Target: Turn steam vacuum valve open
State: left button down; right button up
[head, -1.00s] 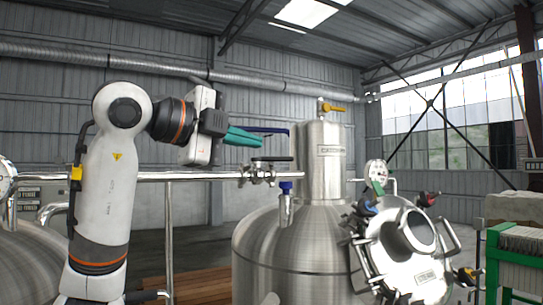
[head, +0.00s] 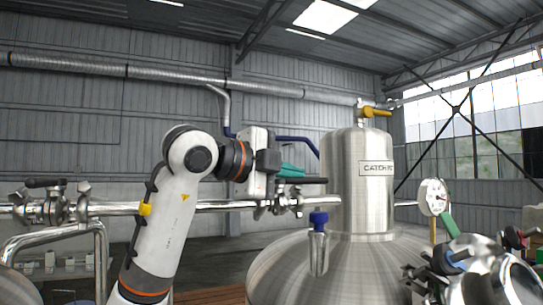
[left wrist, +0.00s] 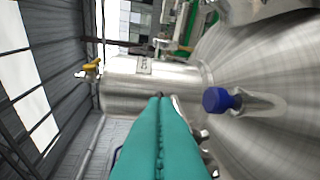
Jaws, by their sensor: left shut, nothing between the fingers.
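A valve (head: 285,203) with a black lever (head: 310,181) sits on the horizontal steel pipe, left of the tall steel column (head: 362,205). I can read no label that names it the steam vacuum valve. The lever lies roughly along the pipe. My left gripper (head: 300,171) has teal fingers, shut and empty, just above the lever in the head view. I cannot tell whether they touch it. In the left wrist view the shut fingertips (left wrist: 160,98) point towards the column and partly hide the fittings behind them. My right gripper is not in view.
A blue-capped fitting (head: 318,222) stands on the tank (head: 280,270) below the pipe. A yellow-handled valve (head: 376,112) tops the column. A gauge (head: 434,197) and hatch fittings (head: 480,270) are at right. Another black-levered valve (head: 45,200) is on the pipe at left.

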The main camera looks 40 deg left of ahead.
aim_at(316, 181)
pick_arm(q)
jog(key=w+p, duration=0.1)
jog(key=w, duration=0.1)
jog(key=w+p, duration=0.1)
jog(key=w, duration=0.1)
jog(key=w+a+f+p, duration=0.1)
jog(key=w, duration=0.1)
jog(key=shift+w+a+f, duration=0.1)
jog(key=shift+w+f, duration=0.05)
